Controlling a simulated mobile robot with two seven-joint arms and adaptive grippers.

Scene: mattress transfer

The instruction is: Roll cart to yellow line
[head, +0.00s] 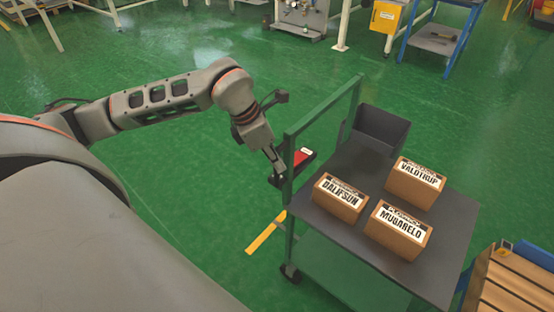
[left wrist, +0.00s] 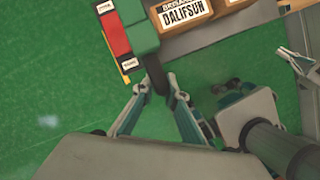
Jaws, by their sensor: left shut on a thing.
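The cart (head: 355,240) has a dark grey top and a green tubular frame with an upright handle (head: 322,107) on its left side. Three labelled cardboard boxes sit on it: DALIFSUN (head: 340,199), MUGARELO (head: 398,234) and VALDTRIP (head: 415,184). My left gripper (head: 279,171) is at the near post of the handle. In the left wrist view its fingers (left wrist: 160,82) close around the dark lower part of this green piece. A short yellow line (head: 265,232) lies on the floor at the cart's left.
A dark open bin (head: 379,131) is at the cart's far side. A red and black device (head: 303,157) is by the handle. A slatted wooden pallet (head: 515,282) stands close at the lower right. Green floor to the left and behind is clear.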

